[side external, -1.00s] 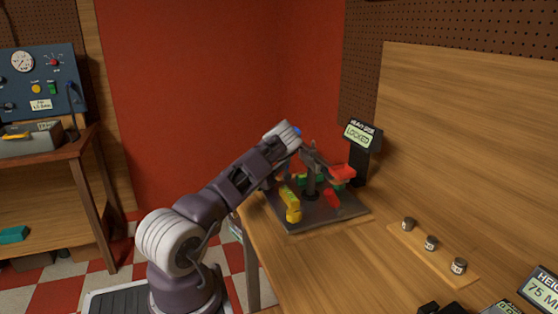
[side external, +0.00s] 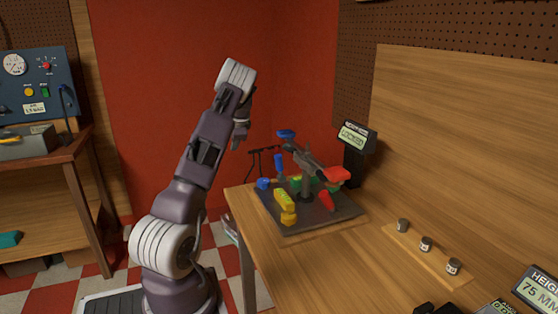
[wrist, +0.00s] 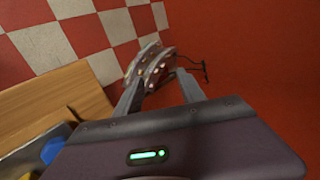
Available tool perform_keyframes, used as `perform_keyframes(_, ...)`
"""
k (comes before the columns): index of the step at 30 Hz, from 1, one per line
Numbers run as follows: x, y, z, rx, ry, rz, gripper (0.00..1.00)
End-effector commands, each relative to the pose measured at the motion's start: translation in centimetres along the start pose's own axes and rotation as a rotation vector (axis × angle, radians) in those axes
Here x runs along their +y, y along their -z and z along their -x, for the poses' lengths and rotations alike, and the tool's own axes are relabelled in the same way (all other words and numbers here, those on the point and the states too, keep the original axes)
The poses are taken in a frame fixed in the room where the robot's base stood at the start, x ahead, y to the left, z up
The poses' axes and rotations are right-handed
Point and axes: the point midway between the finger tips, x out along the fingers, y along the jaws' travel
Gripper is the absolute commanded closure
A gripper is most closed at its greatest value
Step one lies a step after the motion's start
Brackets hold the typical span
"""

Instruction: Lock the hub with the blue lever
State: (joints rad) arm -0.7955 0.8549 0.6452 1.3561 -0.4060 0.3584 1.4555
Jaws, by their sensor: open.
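The rotor rig stands on a dark base plate (side external: 318,212) on the wooden bench. An upright blue lever (side external: 279,164) is at its back left, with a blue knob (side external: 263,183) low beside it. The grey hub post (side external: 306,187) is in the middle, carrying a tilted arm with a blue end (side external: 286,134) and a red end (side external: 338,175). My gripper (side external: 239,138) is above and left of the rig, apart from it. A blue part, unclear which, shows there at lower left (wrist: 53,150).
Yellow (side external: 286,205), red (side external: 327,201) and green (side external: 332,187) parts surround the post. A display (side external: 354,137) stands behind; its small text is hard to read. Several small weights (side external: 426,244) sit on a strip at right.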

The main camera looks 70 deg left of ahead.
Motion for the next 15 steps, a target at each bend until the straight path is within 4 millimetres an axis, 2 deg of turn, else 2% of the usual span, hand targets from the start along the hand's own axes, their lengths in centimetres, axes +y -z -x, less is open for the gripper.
perform_keyframes(3, 2.3, 4.3, 4.1, 0.135, -0.286, 0.219, 0.53)
perform_keyframes(6, 3.8, 7.3, 8.7, 0.231, -0.494, 0.322, 0.53)
perform_keyframes(9, 4.6, 9.3, 13.1, 0.306, -0.658, 0.371, 0.53)
perform_keyframes(11, 5.0, 10.1, 15.2, 0.337, -0.734, 0.384, 0.53)
perform_keyframes(12, 6.3, 10.0, 13.7, 0.326, -0.734, 0.384, 0.53)
perform_keyframes(15, 8.0, 10.1, 11.9, 0.325, -0.730, 0.382, 0.53)
